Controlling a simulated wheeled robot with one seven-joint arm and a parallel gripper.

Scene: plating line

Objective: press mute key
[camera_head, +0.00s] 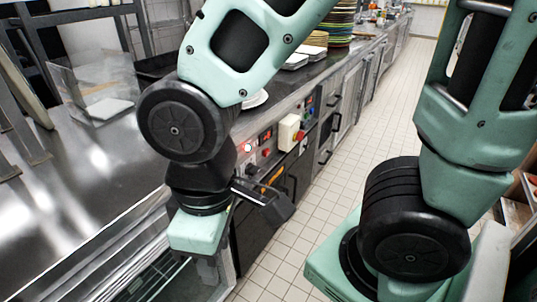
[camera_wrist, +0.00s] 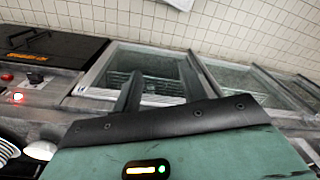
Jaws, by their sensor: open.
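A small lit red-white button (camera_head: 247,147) is on the counter's front control panel, among other buttons and switches. A lit red button also shows at the left edge of the wrist view (camera_wrist: 17,97). No lettering is readable, so I cannot tell which control is the mute key. My gripper (camera_wrist: 160,82) is open and empty, with its two dark fingers apart over glass-topped compartments. In the head view my gripper (camera_head: 203,262) hangs below and left of the panel, pointing down, its fingers mostly hidden. It is clear of the lit button.
A yellow-and-white box with a red knob (camera_head: 290,132) sticks out from the panel. Stacked coloured plates (camera_head: 340,22) stand farther along the counter. A steel worktop (camera_head: 75,190) lies at the left, with a clear shield (camera_head: 95,85).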

